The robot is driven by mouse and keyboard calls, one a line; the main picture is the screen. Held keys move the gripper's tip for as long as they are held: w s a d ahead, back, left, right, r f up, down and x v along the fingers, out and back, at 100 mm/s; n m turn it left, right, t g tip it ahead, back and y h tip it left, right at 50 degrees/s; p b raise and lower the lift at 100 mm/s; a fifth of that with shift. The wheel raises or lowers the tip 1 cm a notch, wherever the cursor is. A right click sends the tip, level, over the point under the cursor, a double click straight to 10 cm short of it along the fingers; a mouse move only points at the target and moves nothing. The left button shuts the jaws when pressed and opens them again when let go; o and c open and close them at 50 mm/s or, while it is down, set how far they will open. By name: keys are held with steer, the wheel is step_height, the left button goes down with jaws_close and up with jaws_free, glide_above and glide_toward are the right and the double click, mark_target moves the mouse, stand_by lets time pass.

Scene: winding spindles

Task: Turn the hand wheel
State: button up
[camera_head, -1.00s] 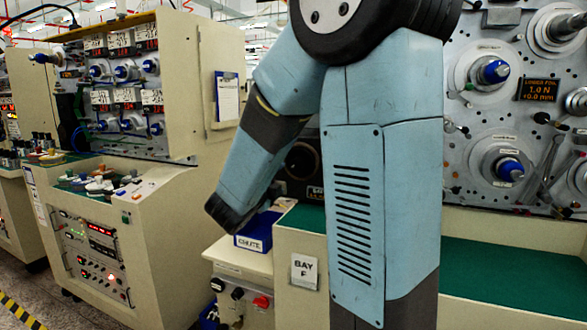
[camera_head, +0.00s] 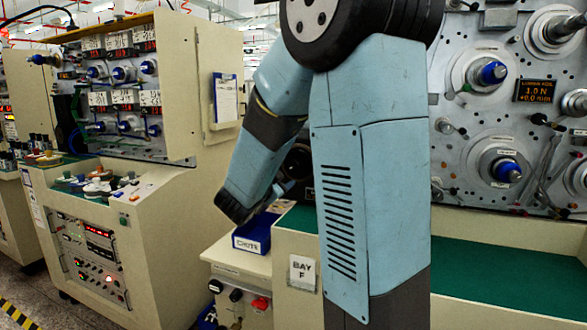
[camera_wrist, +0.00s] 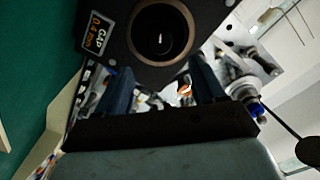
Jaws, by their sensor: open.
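In the wrist view, my gripper (camera_wrist: 160,68) has its two dark fingers apart with nothing seen held between them. Beyond the fingertips is a dark panel (camera_wrist: 208,22) with a round brownish ring (camera_wrist: 165,32) around a dark opening. I cannot tell whether this ring belongs to the hand wheel, and no other hand wheel shows clearly. In the head view, my arm covers most of that area. A dark round part (camera_head: 298,162) shows in the gap between my arm links. My gripper's end is mostly hidden there.
A display reading "GAP 0.4 mm" (camera_wrist: 100,33) sits beside the ring. A blue bin labelled CHUTE (camera_head: 252,236) stands below my forearm. A green bench top (camera_head: 490,278) lies right of my arm, under a panel of spindles (camera_head: 492,73). A console (camera_head: 100,230) stands left.

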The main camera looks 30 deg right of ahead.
mark_target(294, 167)
steer(key=x, duration=0.9)
steer(key=shift+w+d, duration=0.25)
steer(key=shift+d, duration=0.1)
steer(key=c, duration=1.1)
